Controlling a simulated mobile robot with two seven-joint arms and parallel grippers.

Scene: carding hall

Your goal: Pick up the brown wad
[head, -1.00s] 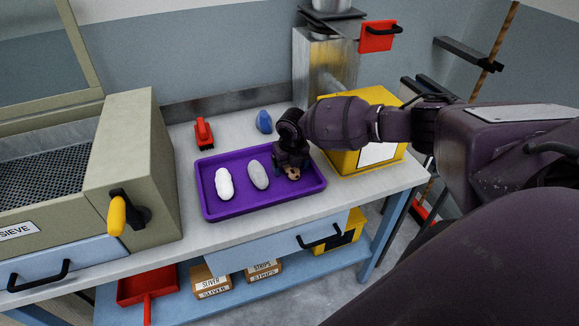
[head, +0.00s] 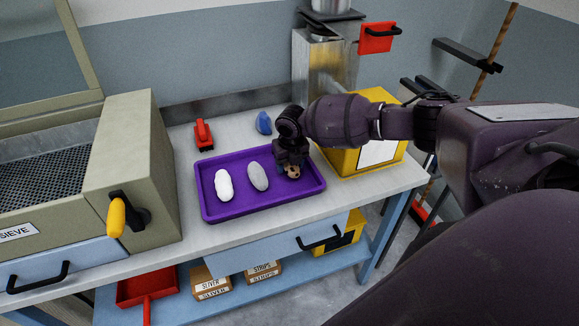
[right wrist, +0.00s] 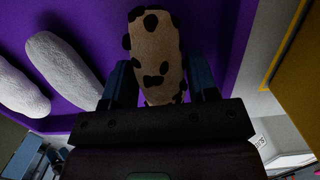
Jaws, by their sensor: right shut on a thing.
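The brown wad, tan with black spots, is between the fingers of my right gripper (head: 291,166) at the right end of the purple tray (head: 235,209). The wad (right wrist: 155,52) shows large in the right wrist view, with a finger on each side of it. My right gripper (right wrist: 160,85) is shut on it. In the head view the gripper hides most of the wad (head: 292,172), and I cannot tell whether it touches the tray floor. My left gripper is not in view.
A white wad (head: 224,185) and a grey wad (head: 258,176) lie in the tray, left of the gripper. A red brush-like tool (head: 203,134) and a blue object (head: 264,123) stand behind it. A yellow box (head: 345,160) is close on the right; the sieve machine (head: 130,170) is left.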

